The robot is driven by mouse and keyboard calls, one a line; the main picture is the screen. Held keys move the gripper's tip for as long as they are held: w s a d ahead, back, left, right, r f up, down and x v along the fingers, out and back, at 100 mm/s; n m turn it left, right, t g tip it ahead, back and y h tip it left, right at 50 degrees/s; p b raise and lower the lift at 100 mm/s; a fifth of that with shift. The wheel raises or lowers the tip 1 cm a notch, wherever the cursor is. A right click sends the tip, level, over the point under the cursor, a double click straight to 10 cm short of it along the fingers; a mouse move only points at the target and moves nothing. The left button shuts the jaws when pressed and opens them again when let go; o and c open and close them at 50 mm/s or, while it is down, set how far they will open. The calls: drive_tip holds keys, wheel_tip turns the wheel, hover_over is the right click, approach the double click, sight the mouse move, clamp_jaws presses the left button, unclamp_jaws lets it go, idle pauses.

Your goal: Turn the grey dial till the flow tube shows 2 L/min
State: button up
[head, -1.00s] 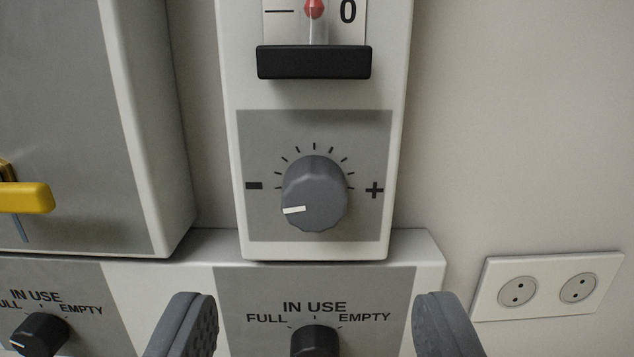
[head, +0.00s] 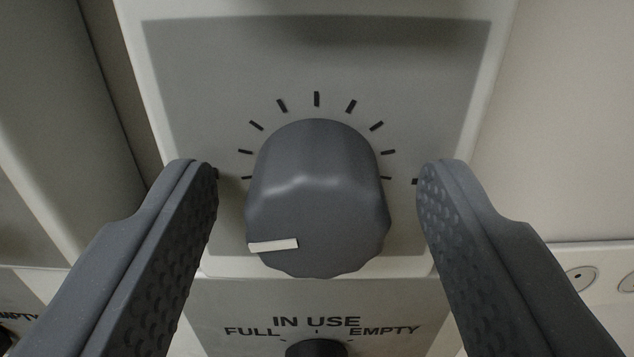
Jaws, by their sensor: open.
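The grey dial (head: 318,200) is large in the middle of the head view, on a grey panel (head: 200,70) with black tick marks around its upper side. Its white pointer line lies at the lower left of its face, pointing left. My gripper (head: 318,175) is open, with one finger on each side of the dial. A gap shows between each finger and the dial, so neither appears to touch it. The flow tube is out of view now. The minus and plus marks are hidden or almost wholly hidden by the fingers.
Just below the dial is a black knob (head: 317,348) under the words IN USE, FULL and EMPTY, cut off by the lower edge. A wall socket (head: 581,279) shows at the lower right. Plain wall lies to the right. A grey-faced unit (head: 40,130) stands at the left.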

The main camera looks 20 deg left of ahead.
drive_tip(key=shift+c, duration=0.3)
drive_tip(key=c, duration=0.9)
drive_tip(key=shift+a, duration=0.25)
drive_tip(key=shift+d, duration=0.15)
